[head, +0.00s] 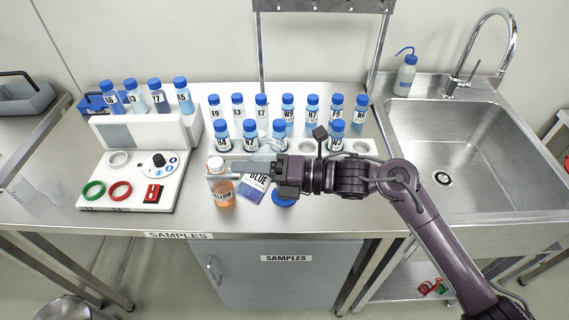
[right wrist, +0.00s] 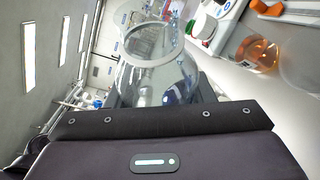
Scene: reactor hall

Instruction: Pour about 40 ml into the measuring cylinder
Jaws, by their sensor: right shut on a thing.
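My right gripper (head: 240,169) reaches in from the right and is shut on a clear bottle labelled BLUE (head: 257,183). The label looks tilted, and the fingers hide part of the bottle. In the right wrist view a clear vessel with a round open rim (right wrist: 152,45) fills the space just beyond the gripper. A blue cap (head: 284,199) lies on the bench beside the bottle. I cannot pick out the measuring cylinder for sure; faint clear glass shapes (head: 56,190) stand at the bench's left end. My left gripper is not in view.
A bottle labelled YELLOW (head: 222,192) with orange liquid and a pale cap stands just left of the held bottle. Several blue-capped sample bottles (head: 287,108) stand behind in a rack (head: 361,147). A white instrument (head: 135,184) is at left, a sink (head: 465,135) at right.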

